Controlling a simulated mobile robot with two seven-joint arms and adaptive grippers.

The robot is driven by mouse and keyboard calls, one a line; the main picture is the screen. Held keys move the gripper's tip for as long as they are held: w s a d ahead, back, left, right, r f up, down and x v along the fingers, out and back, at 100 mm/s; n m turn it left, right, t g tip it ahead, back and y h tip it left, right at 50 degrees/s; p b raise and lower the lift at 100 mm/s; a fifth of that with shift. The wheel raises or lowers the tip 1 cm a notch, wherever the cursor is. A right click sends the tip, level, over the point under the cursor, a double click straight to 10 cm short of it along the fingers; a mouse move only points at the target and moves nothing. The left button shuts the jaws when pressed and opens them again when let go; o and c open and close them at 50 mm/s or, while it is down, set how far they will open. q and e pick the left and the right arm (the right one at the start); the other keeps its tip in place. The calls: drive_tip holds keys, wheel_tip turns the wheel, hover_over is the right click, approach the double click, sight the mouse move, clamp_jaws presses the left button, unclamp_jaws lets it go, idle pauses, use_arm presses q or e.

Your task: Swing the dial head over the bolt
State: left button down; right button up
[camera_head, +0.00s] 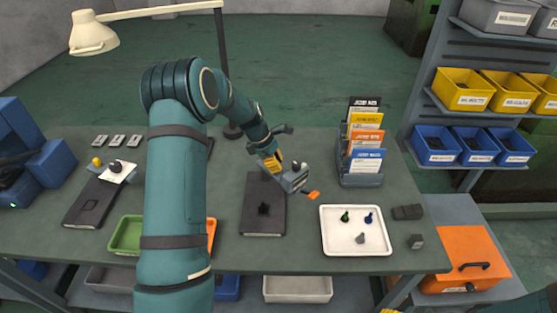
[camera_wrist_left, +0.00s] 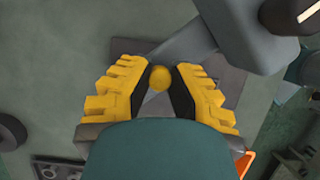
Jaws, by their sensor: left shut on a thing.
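My left gripper (camera_head: 270,162) reaches over the middle of the table. In the wrist view its two yellow fingers (camera_wrist_left: 160,85) close around a small round yellow knob (camera_wrist_left: 160,76). The knob appears to belong to the grey dial head (camera_head: 293,179), which sits just beyond the fingers. The dial's face cannot be made out. A small dark upright piece, apparently the bolt (camera_head: 263,209), stands on the dark base plate (camera_head: 262,229). The dial head is behind and to the right of it, not over it. Only a yellow part of my right gripper (camera_head: 400,298) shows at the bottom edge.
A white tray (camera_head: 356,248) with several small parts lies to the right. A card rack (camera_head: 362,180) stands behind it. Another dark plate (camera_head: 90,207) with a white-topped fixture is at the left. A green bin (camera_head: 126,236) is partly behind my arm.

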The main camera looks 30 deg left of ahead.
use_arm(q)
drive_tip(key=s+m+g, duration=0.1)
drive_tip(key=m, duration=0.1)
drive_tip(key=s+m, duration=0.1)
drive_tip(key=m, duration=0.1)
drive_tip(key=shift+a+f+m+g+h+p, duration=0.1)
drive_tip(key=shift+a+m+g+h+p, duration=0.2)
drive_tip(key=shift+a+g, duration=0.1)
drive_tip(key=shift+s+a+f+m+g, duration=0.1)
drive_tip(key=shift+s+a+m+g, duration=0.2)
drive_tip(key=shift+m, duration=0.45)
drive_tip(key=shift+s+a+r+m+g, duration=0.1)
drive_tip(key=shift+s+a+m+g, duration=0.15)
drive_tip(key=shift+m, duration=0.45)
drive_tip(key=shift+s+a+f+m+g, duration=0.1)
drive_tip(key=shift+s+a+m+g, duration=0.2)
drive_tip(key=shift+m, duration=0.45)
drive_tip(key=shift+d, duration=0.1)
drive_tip(key=c, duration=0.9)
unclamp_jaws()
drive_tip(key=shift+o, duration=0.2)
drive_tip(key=shift+w, duration=0.1)
drive_tip(key=v, duration=1.2)
